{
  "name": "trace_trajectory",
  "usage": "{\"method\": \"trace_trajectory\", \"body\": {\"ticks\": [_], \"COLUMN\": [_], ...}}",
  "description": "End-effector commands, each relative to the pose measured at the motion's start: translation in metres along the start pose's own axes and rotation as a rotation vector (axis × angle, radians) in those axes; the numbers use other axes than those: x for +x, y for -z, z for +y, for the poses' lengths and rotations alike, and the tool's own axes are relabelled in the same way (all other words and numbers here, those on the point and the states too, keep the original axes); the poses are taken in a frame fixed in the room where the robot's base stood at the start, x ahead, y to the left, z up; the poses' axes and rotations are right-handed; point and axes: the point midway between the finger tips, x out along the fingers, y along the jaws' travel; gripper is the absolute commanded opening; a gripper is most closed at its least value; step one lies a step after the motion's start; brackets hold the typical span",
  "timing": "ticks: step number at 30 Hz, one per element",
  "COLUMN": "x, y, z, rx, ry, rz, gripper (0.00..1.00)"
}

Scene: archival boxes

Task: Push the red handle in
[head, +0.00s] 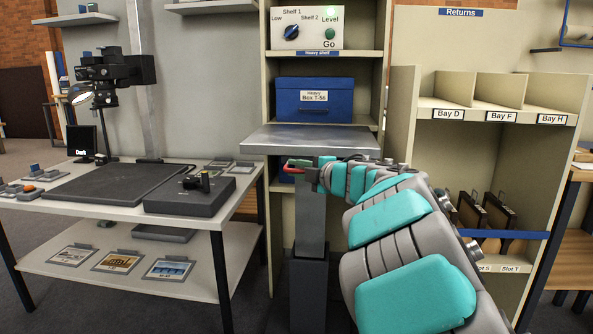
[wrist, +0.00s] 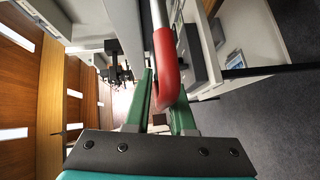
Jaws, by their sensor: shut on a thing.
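The red handle (wrist: 166,62) is a bent red grip on a grey metal rod in the wrist view. In the head view a small red part of it (head: 289,165) shows just under the left side of the grey lift platform (head: 308,140). My gripper (wrist: 165,98) has green fingers on both sides of the handle's bend and is shut on it. In the head view my gripper (head: 306,165) is beside the lift's column, below the platform, and my arm hides part of that area.
A blue box (head: 314,100) labelled Heavy Box T-56 sits on the shelf behind the platform. A control panel (head: 307,29) stands above it. A table (head: 110,215) with a copy stand is at left. The returns bays (head: 500,115) are at right.

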Motion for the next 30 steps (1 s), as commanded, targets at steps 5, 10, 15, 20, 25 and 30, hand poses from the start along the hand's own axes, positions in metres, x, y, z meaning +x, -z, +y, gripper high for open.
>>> {"method": "trace_trajectory", "body": {"ticks": [5, 10, 15, 20, 25, 30], "x": [0.0009, 0.0011, 0.0012, 0.0014, 0.0015, 0.0016], "y": [-0.0008, -0.001, -0.0012, -0.0014, -0.0015, -0.0017], "z": [-0.0063, -0.0076, -0.0088, -0.0095, -0.0101, -0.0106], "rx": [-0.001, -0.001, -0.002, -0.001, -0.001, -0.001], "ry": [0.011, 0.014, 0.016, 0.017, 0.017, 0.018], "rz": [0.0, 0.0, 0.0, -0.001, -0.001, -0.001], "gripper": [0.0, 0.0, 0.0, 0.0, 0.0, 0.0]}}
